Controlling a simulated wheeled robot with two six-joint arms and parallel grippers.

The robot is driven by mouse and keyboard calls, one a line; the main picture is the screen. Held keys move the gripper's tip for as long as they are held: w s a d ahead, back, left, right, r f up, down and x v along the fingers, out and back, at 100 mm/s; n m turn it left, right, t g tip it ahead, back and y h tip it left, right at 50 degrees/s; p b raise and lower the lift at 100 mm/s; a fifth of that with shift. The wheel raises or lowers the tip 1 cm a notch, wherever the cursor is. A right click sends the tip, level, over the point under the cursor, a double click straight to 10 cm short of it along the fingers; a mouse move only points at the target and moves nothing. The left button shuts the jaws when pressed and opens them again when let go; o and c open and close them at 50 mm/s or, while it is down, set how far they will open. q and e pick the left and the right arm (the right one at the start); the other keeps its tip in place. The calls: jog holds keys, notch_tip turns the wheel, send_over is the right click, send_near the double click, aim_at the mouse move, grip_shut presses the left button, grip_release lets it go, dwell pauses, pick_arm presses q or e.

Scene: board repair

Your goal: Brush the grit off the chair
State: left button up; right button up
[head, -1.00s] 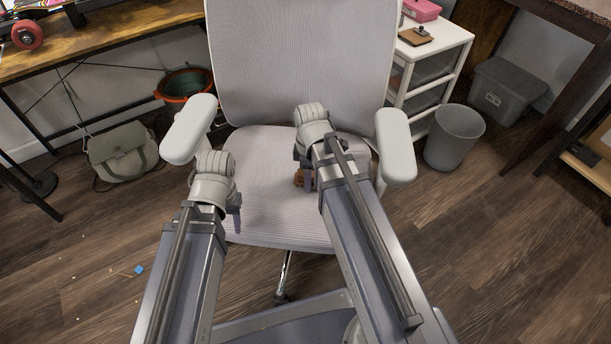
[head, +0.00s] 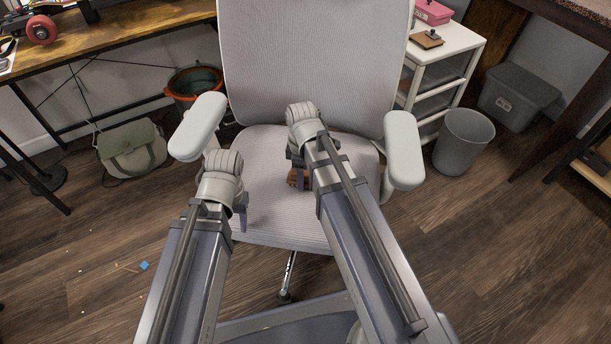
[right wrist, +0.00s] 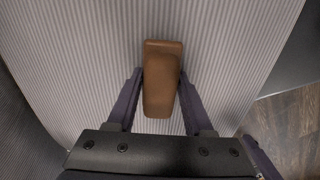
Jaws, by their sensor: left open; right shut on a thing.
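The chair (head: 275,150) is light grey with a ribbed seat, a tall back and two pale armrests. My right gripper (head: 301,184) is over the middle of the seat, shut on a brown brush (head: 297,177). In the right wrist view the brush (right wrist: 162,80) sits between the two fingers, against the ribbed seat; its underside is hidden. I see no grit on the seat in these views. My left gripper (head: 241,215) is open and empty over the left front of the seat.
Small crumbs and a blue bit (head: 144,265) lie on the wood floor at left. A grey bin (head: 462,142) and white drawer unit (head: 450,55) stand at right. A green bag (head: 133,150) and a desk (head: 120,40) are at left.

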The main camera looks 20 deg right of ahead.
aim_at(290, 175)
jog(key=shift+w+a+f, duration=0.1)
jog(key=shift+w+a, duration=0.3)
jog(key=shift+a, duration=0.45)
jog(key=shift+w+a+f, duration=0.1)
jog(key=shift+w+a, duration=0.25)
jog(key=shift+a, duration=0.45)
jog(key=shift+a+r, duration=0.1)
jog(key=shift+w+a, duration=0.4)
jog(key=shift+a, duration=0.4)
jog(key=shift+w+a, duration=0.4)
jog(key=shift+a, duration=0.35)
jog(key=shift+d, duration=0.1)
notch_tip(290, 175, up, 6)
jog(key=p, duration=0.6)
jog(key=shift+r, duration=0.1)
jog(key=shift+r, duration=0.1)
